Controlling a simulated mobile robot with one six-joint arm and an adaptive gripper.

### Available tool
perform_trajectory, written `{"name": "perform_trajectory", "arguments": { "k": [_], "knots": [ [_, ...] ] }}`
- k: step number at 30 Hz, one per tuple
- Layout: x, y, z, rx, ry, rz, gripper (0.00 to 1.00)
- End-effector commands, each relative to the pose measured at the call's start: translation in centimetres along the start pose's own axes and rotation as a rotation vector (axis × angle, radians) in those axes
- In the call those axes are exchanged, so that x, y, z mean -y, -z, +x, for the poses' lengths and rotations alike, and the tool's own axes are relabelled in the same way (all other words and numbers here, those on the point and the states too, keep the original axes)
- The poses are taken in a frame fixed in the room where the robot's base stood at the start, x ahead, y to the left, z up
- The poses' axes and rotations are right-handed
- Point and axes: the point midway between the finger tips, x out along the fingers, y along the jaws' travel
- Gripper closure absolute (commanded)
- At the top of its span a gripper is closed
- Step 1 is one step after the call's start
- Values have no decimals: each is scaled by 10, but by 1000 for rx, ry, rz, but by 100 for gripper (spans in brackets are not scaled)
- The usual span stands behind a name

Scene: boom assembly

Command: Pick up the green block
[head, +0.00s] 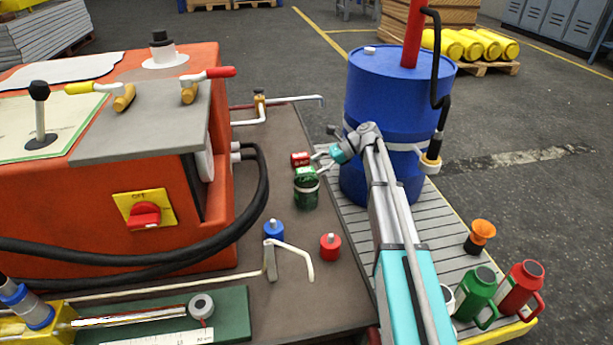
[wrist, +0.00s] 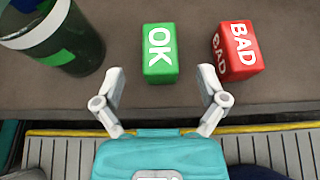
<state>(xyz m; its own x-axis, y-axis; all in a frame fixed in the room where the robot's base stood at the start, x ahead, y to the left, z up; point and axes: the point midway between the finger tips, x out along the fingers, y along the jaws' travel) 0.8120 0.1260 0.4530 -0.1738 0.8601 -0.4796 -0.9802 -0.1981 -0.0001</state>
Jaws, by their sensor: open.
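The green block (wrist: 160,56) is a small cube marked "OK" in white. It sits on the brown tabletop, and in the head view (head: 305,173) it shows just behind a green cup. My gripper (wrist: 162,88) is open, its two pale fingers pointing towards the green block from the near table edge. The block lies ahead of the fingertips, about midway between them and not held. In the head view my gripper (head: 322,160) is to the right of the block, and its fingers are small and hard to make out.
A red block (wrist: 238,50) marked "BAD" stands close on the right of the green one. The dark green cup (wrist: 58,38) with a white band stands on the left. A blue drum (head: 392,110) stands beside the table on a slatted platform (head: 440,235).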

Motion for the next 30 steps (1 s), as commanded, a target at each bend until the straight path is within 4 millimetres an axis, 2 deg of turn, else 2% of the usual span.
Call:
{"name": "perform_trajectory", "arguments": {
  "k": [6, 12, 30],
  "knots": [
    [0, -2, 27, 0, -3, -2, 9],
    [0, -2, 43, 0, -1, 0, 9],
    [1, -4, 45, 0, -1, 0, 9]
  ]
}}
